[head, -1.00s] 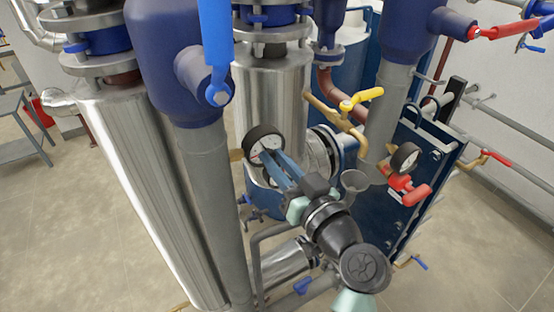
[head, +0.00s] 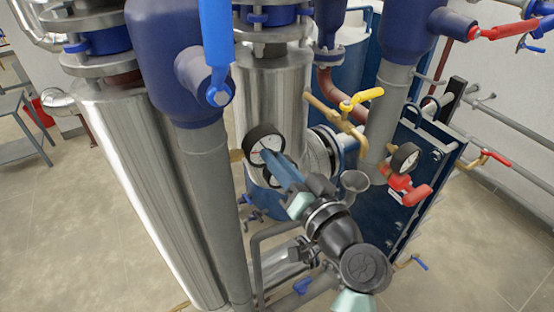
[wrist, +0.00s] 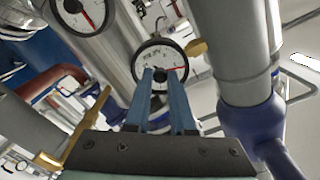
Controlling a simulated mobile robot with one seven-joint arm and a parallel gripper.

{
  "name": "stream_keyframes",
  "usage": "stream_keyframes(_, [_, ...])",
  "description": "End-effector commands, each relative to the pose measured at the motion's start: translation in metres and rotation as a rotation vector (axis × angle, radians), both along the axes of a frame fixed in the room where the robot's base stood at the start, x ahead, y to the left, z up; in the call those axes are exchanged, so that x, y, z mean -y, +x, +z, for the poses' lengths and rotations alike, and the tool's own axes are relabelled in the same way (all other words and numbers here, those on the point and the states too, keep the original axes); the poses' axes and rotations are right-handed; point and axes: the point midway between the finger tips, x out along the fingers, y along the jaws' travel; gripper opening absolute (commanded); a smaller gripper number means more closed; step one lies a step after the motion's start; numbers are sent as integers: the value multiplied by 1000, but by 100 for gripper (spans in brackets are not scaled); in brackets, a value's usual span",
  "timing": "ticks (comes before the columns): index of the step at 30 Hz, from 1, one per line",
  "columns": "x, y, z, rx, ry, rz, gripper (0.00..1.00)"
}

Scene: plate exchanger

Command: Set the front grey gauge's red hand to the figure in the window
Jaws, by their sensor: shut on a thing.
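The gauge with a dark rim and white dial (head: 265,140) sits on a brass fitting at the grey pipe; it also shows in the wrist view (wrist: 160,50). Its red hand (wrist: 178,69) points to the right in the wrist view. Dark marks show on the dial, but I cannot read a figure. My gripper (head: 270,157) has its long blue fingers at this dial.
A second dark-rimmed gauge (head: 405,158) stands to the right, beside a red-handled valve (head: 410,188). A thick grey pipe (head: 210,190) stands left of the gauge.

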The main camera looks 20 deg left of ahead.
Motion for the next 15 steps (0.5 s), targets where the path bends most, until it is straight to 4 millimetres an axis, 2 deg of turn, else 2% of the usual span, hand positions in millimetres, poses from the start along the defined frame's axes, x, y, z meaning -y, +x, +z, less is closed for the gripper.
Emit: stream_keyframes(15, [0,0,1,-382,297,0,0])
